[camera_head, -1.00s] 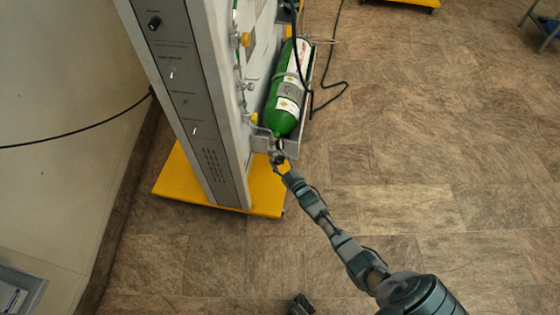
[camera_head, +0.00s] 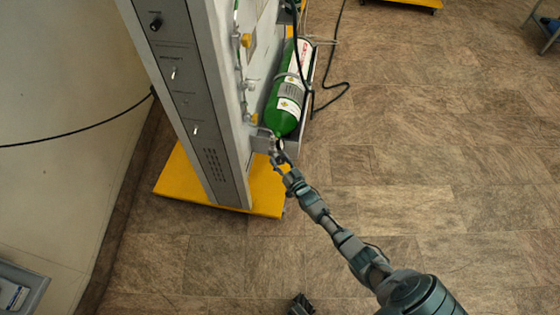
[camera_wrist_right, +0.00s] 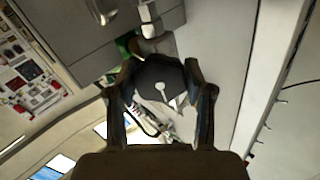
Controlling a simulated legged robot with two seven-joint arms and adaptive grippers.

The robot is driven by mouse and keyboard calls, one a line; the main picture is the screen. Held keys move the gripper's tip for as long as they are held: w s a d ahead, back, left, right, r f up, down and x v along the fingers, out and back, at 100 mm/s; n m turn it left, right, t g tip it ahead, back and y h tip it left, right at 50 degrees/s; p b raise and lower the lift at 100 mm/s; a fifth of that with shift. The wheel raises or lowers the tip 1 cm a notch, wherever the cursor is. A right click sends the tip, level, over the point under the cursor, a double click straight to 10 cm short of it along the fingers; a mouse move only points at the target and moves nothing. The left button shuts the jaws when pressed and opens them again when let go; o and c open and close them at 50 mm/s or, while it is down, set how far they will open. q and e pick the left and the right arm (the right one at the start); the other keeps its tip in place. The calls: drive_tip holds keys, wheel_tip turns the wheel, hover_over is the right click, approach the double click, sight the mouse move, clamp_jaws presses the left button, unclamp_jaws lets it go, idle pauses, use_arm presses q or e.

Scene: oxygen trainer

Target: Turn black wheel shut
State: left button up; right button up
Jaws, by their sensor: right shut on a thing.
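The black wheel (camera_wrist_right: 160,78) shows in the right wrist view as a dark rounded knob with a pale pointer-like mark. My right gripper (camera_wrist_right: 160,98) has one finger on each side of the wheel and is shut on it. In the head view my right gripper (camera_head: 276,154) is at the lower end of the green oxygen cylinder (camera_head: 285,117), next to the grey trainer panel. There the gripper and its small size hide the wheel.
The tall grey trainer cabinet (camera_head: 205,105) stands on a yellow base (camera_head: 267,196) left of my right arm. A black hose (camera_head: 331,99) loops beside the cylinder. A black cable (camera_head: 75,132) runs to the cabinet from the left.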

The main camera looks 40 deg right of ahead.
drive_tip(key=shift+s+f+m, duration=0.2)
drive_tip(key=shift+f+m, duration=0.1)
drive_tip(key=shift+f, duration=0.3)
drive_tip(key=o, duration=1.1)
drive_tip(key=shift+o, duration=0.3)
drive_tip(key=shift+w+r, duration=0.15)
drive_tip(key=shift+r, duration=0.1)
drive_tip(key=shift+s, duration=0.25)
drive_tip(key=s+a, duration=0.1)
drive_tip(key=s, duration=1)
drive_tip(key=shift+s+a, duration=0.2)
